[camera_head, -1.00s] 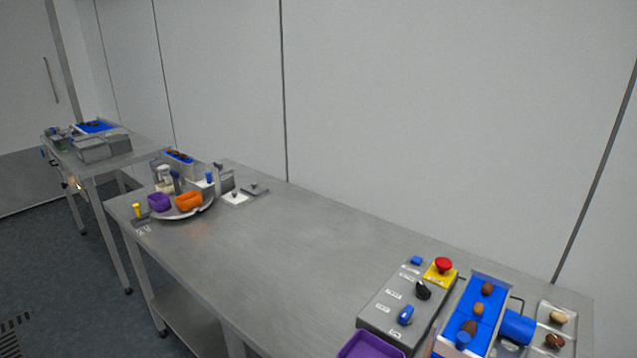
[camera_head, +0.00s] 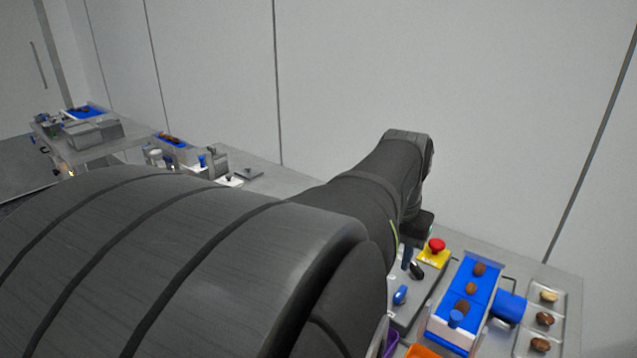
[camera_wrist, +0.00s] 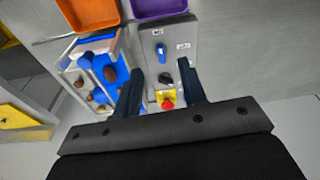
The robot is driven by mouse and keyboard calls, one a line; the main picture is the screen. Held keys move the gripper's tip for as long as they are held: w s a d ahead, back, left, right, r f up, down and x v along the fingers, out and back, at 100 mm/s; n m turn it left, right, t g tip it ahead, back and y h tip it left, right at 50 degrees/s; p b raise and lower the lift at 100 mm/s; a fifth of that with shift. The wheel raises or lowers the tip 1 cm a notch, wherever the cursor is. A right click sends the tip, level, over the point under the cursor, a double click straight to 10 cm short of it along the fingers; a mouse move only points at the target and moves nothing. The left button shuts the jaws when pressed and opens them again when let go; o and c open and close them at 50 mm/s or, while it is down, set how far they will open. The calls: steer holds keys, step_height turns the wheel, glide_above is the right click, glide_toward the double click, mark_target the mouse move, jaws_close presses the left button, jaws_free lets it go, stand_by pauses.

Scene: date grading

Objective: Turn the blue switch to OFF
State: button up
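The blue switch (camera_head: 400,295) is a small knob on the sloped grey control box (camera_head: 424,285) in the head view. In the wrist view the blue switch (camera_wrist: 161,50) stands upright on the box, beside small labels too blurred to read. My gripper (camera_wrist: 160,68) is open and empty above the box, one dark finger on each side. The blue switch lies just beyond the fingertips, apart from them. In the head view my arm hides most of the gripper and part of the box.
Purple (camera_wrist: 158,6) and orange (camera_wrist: 88,12) trays are near.

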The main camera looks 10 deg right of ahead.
steer(key=m+g, duration=0.1)
glide_above(401, 291)
steer(key=shift+y, duration=0.4)
step_height(401, 291, down, 17)
steer(key=shift+f, duration=0.2)
jaws_close()
